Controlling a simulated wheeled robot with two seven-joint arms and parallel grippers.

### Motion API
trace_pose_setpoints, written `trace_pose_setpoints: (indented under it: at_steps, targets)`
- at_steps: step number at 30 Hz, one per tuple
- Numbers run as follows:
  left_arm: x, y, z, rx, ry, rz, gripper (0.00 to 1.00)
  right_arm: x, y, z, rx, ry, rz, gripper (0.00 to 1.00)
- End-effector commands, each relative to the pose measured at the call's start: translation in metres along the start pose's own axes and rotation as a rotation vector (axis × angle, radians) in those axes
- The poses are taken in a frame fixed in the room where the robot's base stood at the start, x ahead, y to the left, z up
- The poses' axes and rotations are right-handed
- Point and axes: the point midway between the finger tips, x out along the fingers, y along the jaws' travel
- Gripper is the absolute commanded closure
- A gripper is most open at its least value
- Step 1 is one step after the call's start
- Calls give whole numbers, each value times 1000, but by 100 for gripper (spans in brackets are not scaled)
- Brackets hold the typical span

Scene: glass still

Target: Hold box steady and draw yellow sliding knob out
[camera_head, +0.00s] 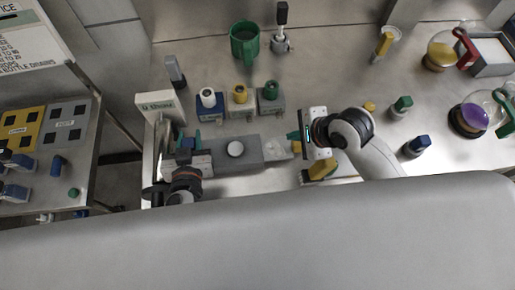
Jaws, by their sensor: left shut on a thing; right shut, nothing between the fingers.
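A long grey box (255,150) with a white round disc on top lies on the bench in the head view. My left gripper (193,146) is at the box's left end and is shut on it. My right gripper (295,141) is shut and empty at the box's right end; I cannot tell if it touches the box. A yellow piece (322,168) shows just below my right gripper, partly hidden by it. I cannot tell whether this is the sliding knob.
Blocks with white (208,97), yellow (240,93) and green (271,90) tops stand behind the box. A green mug (244,40) is further back. Round flasks with yellow (441,55) and purple (474,117) contents stand at right. A grey surface fills the foreground.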

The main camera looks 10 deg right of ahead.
Motion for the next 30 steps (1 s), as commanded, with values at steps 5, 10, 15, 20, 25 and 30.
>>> trace_pose_setpoints:
  at_steps: [5, 10, 15, 20, 25, 30]
  targets:
    - [0, 0, -2, 3, 5, 1, 100, -8, 5, -3, 0, 2, 3, 100]
    - [0, 0, -2, 3, 5, 1, 100, -12, 7, -4, 0, 0, 2, 100]
    - [0, 0, -2, 3, 4, 1, 100, -16, 10, -8, 0, 2, 4, 100]
    - [0, 0, -2, 3, 4, 1, 100, -28, 17, -17, 0, 3, 6, 100]
    - [0, 0, -2, 2, 4, 1, 100, -37, 22, -24, 0, 2, 4, 100]
    - [0, 0, -2, 2, 4, 1, 100, -39, 22, -25, 0, 0, 2, 100]
